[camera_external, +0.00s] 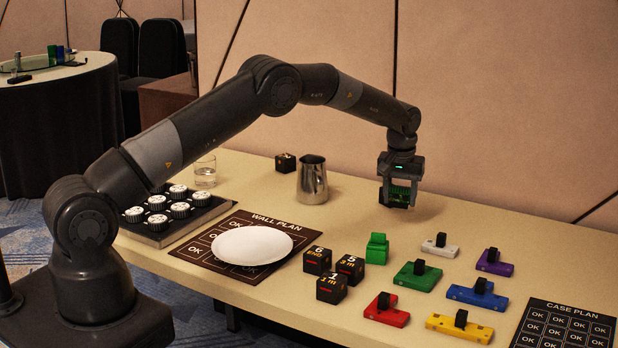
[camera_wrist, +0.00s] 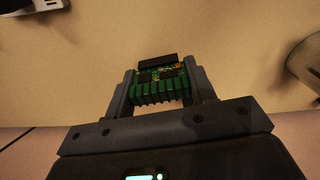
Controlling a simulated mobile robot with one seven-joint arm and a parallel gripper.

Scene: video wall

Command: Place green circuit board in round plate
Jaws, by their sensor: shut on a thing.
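My gripper (camera_external: 398,194) is shut on the green circuit board (camera_external: 398,188) and holds it above the back part of the table. In the wrist view the board (camera_wrist: 157,82) sits between the two fingers, with a black connector strip on its far edge and green ridges on its near side. The round plate (camera_external: 252,245) is white and empty. It lies flat on the dark wall plan mat (camera_external: 200,254), to the left of and nearer than my gripper.
A metal pitcher (camera_external: 312,182) stands between my gripper and the plate's side. Black cubes (camera_external: 317,260) stand right of the plate. Several coloured blocks (camera_external: 417,275) with black tops cover the front right. A glass (camera_external: 205,174) and knob panel (camera_external: 165,216) are left. Table behind the blocks is clear.

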